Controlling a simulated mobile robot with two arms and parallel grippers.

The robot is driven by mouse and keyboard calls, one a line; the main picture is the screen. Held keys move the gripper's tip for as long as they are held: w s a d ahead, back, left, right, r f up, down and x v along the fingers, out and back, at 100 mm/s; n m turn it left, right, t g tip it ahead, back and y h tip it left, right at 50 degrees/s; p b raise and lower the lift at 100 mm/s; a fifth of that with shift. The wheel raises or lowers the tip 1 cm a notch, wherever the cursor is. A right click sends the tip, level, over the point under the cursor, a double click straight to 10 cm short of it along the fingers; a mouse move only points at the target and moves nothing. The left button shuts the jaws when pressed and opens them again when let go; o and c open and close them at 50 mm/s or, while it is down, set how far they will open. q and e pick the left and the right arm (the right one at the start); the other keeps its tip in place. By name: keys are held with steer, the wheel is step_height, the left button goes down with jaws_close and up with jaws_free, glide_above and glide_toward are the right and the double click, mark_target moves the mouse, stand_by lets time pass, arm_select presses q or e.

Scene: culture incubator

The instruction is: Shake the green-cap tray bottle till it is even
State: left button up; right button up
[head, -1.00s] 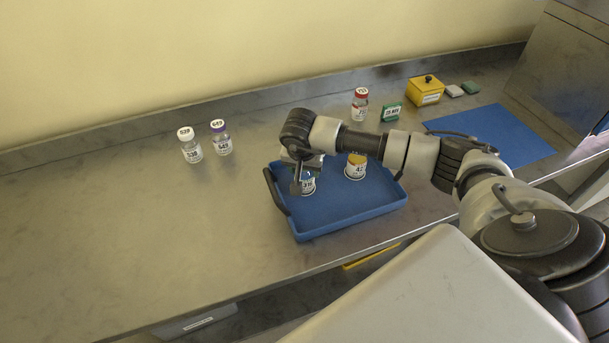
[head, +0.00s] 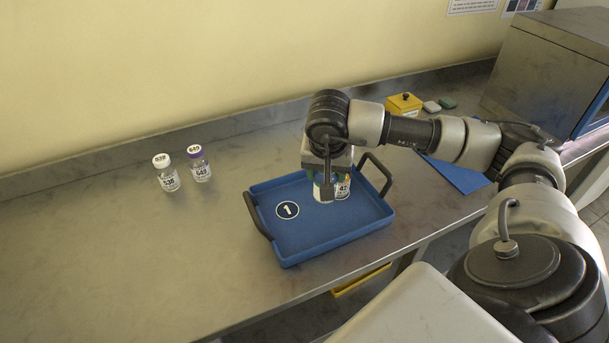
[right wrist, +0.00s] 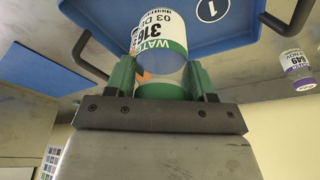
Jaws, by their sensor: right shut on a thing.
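My right gripper (head: 326,185) is over the blue tray (head: 290,252), pointing down. In the right wrist view the gripper (right wrist: 160,85) is shut around the green cap (right wrist: 160,91) of a bottle. That bottle (right wrist: 160,45) is clear-white with a label showing 316 and WATER. In the head view the bottle (head: 323,193) is partly hidden by the gripper. Its gap from the tray floor is hard to tell. Another tray bottle (head: 343,187), with a yellow-orange label, stands just right of it. My left gripper is not in view.
A white-cap bottle (head: 166,173) and a purple-cap bottle (head: 199,164) stand left of the tray. The bench's left part is clear.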

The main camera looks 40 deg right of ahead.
steer(key=shift+s+d+r, duration=0.3)
steer(key=shift+s+r, duration=0.2)
steer(key=shift+s, duration=0.15)
steer(key=shift+s+r, duration=0.1)
steer(key=shift+r, duration=0.25)
steer(key=shift+r+p, duration=1.7)
steer(key=shift+r, duration=1.05)
steer(key=shift+s, duration=0.1)
